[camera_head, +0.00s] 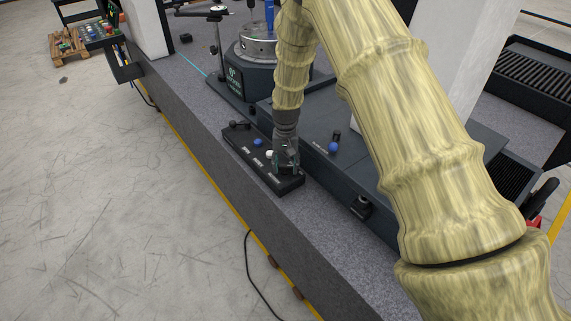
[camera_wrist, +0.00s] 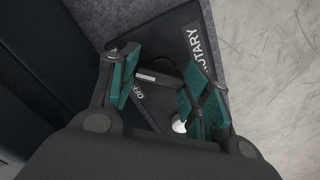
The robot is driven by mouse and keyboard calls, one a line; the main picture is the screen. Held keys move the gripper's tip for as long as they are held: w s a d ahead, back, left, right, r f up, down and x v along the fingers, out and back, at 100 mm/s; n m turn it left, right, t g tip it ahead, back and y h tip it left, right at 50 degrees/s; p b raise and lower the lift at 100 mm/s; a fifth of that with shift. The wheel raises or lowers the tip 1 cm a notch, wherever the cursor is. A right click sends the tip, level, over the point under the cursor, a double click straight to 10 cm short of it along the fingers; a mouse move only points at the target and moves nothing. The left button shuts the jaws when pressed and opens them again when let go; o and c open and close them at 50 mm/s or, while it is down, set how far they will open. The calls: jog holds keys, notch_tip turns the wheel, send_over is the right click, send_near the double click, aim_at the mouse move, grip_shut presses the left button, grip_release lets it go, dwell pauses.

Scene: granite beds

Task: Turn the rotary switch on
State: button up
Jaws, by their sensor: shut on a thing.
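The rotary switch (camera_wrist: 160,78) is a dark bar-shaped knob with a white mark, between my fingers in the wrist view. It sits on a black control box (camera_head: 252,154) near the end labelled ROTARY, with the word OFF printed beside it. My gripper (camera_head: 286,168) points down over the near right end of the box. In the head view my gripper hides the knob.
On the same box are a white button (camera_head: 270,154), close to one finger, a blue button (camera_head: 258,142) and a black knob (camera_head: 238,126). The box lies on a granite bed (camera_head: 205,110), beside a dark machine base with another blue knob (camera_head: 333,148). Open floor lies left.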

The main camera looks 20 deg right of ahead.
aim_at(286, 165)
jog(key=o, duration=1)
jog(key=shift+r, duration=0.1)
notch_tip(286, 165, up, 12)
jog(key=shift+f, duration=0.1)
dwell(0.4)
